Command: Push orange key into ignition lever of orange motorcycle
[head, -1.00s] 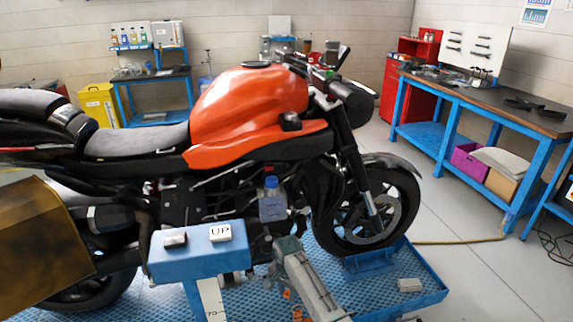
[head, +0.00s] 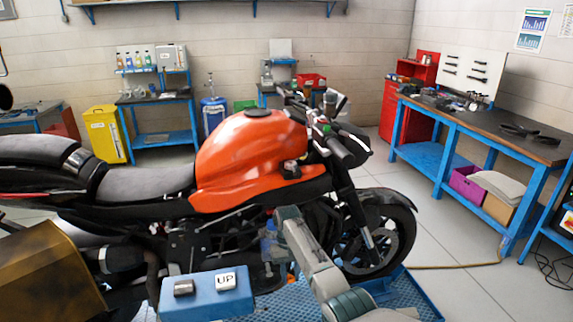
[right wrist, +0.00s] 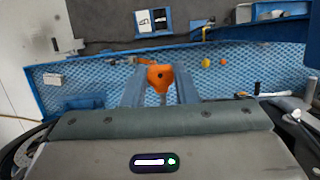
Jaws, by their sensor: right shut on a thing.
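The orange motorcycle (head: 250,150) stands across the middle of the head view, its front wheel to the right. Its handlebar (head: 335,140) is in front of the tank; I cannot make out the ignition there. In the right wrist view the orange key (right wrist: 160,76) has its head between the two blue-grey fingers of my right gripper (right wrist: 160,90), which is shut on it. In the head view my right arm rises from the lower right in front of the engine; the fingertips and key cannot be made out there. My left gripper is out of view.
A blue control box (head: 215,293) with an UP button stands in front of the motorcycle. The blue lift deck (head: 415,290) lies below.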

